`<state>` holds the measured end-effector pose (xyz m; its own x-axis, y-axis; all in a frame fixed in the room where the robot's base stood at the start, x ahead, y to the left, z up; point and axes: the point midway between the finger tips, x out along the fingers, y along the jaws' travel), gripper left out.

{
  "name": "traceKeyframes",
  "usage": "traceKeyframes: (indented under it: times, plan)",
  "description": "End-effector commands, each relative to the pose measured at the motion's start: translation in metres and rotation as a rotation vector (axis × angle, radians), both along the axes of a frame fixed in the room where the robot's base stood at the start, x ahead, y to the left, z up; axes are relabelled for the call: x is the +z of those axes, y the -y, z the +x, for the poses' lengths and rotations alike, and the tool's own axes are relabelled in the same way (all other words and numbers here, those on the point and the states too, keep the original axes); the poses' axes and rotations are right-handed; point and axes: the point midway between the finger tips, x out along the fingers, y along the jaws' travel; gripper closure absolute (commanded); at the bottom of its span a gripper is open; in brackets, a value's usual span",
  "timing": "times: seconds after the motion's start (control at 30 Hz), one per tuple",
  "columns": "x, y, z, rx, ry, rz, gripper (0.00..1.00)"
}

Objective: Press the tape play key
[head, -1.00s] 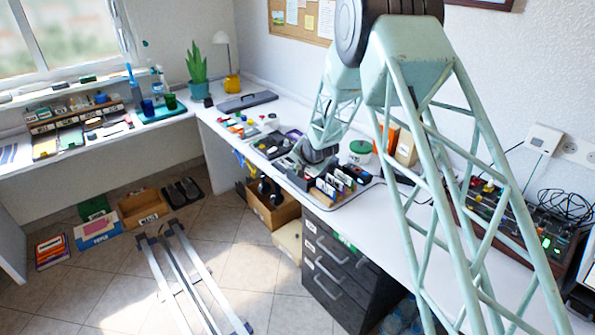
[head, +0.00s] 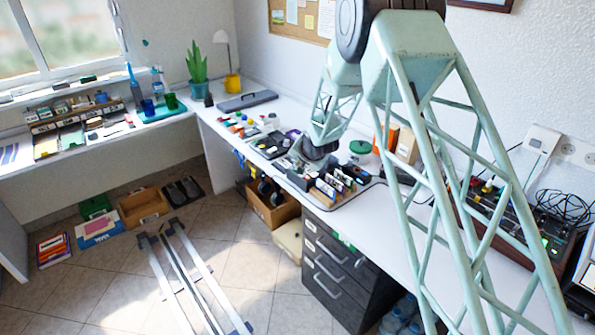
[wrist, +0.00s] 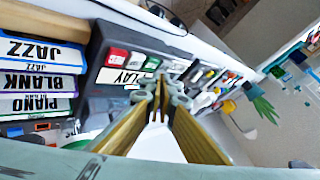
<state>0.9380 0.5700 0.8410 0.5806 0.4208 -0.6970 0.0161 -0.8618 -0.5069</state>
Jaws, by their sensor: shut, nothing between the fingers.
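The dark tape player (wrist: 98,45) shows in the wrist view with a row of small keys, one with a red face (wrist: 117,57) and others white and green. In the head view my gripper end is low over the desk, and my wrist hides most of the player.
Cassettes labelled JAZZ, BLANK and PIANO (wrist: 38,82) stand left of the player in the wrist view. In the head view a green-lidded tub (head: 360,147) stands behind them, and small coloured items line the desk (head: 245,125). A mixer (head: 510,215) is at right.

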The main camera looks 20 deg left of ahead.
Motion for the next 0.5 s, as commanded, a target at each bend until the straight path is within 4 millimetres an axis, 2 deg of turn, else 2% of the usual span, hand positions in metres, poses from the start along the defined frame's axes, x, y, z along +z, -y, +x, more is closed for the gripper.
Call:
traceKeyframes:
  times: [0.5]
  plan:
    - [0.033,0.0,0.0,0.0,0.001,0.001,1.0]
